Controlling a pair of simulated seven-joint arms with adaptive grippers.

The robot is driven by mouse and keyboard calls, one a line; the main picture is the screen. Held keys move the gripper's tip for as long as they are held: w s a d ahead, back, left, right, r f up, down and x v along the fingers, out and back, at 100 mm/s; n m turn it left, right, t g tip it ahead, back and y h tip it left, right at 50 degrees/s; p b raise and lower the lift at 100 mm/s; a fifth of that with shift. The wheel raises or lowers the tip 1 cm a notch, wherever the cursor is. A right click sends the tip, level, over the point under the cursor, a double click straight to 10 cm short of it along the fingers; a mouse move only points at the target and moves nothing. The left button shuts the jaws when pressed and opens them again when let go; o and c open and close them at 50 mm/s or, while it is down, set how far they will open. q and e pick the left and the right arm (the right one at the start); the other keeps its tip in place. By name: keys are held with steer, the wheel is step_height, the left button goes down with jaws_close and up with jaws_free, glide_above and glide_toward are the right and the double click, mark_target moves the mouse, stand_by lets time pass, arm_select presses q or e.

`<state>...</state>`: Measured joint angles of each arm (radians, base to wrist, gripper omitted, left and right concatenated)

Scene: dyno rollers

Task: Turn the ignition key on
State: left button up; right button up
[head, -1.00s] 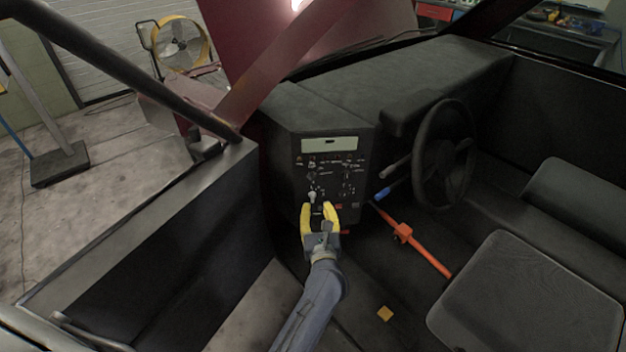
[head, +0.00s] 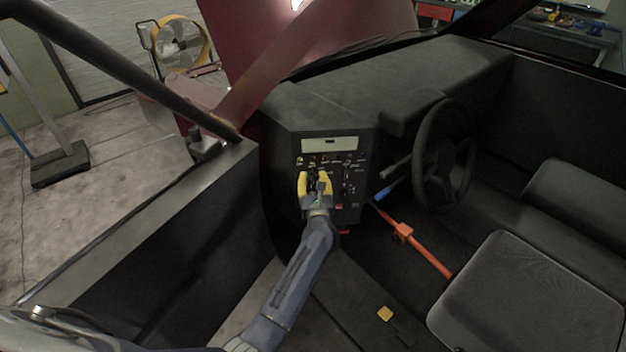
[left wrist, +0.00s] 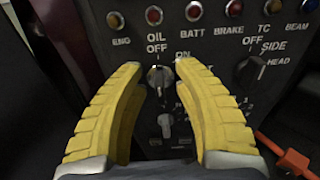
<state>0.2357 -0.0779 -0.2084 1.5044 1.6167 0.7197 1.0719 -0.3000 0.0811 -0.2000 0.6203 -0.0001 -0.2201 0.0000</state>
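The dash panel (head: 352,178) stands ahead with its switches. In the left wrist view a silver ignition switch (left wrist: 160,76) sits between OFF and ON labels; the key's exact angle is too small to tell. My left gripper (head: 315,175) is in front of the panel, and in the left wrist view (left wrist: 158,80) its two yellow fingers are spread, one on each side of the switch. No finger visibly touches it. In the head view the gripper hides the switch. My right gripper is not in view.
A pale toggle (left wrist: 166,124) lies just below the switch. A black light knob (left wrist: 250,70) is to the right, and several warning lamps (left wrist: 193,12) line the top. The steering wheel (head: 443,155) and an orange lever (head: 403,232) are right of the panel.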

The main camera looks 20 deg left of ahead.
arm_select(q)
steer(key=shift+o, duration=0.4)
jaws_close()
steer(key=shift+m, duration=0.4)
steer(key=m, duration=0.3)
steer(key=shift+w+d+m, duration=0.1)
steer(key=shift+m, duration=0.3)
steer(key=shift+d+f+m, duration=0.1)
steer(key=shift+m, duration=1.9)
steer(key=shift+w, duration=0.1)
steer(key=shift+c, duration=0.4)
jaws_free()
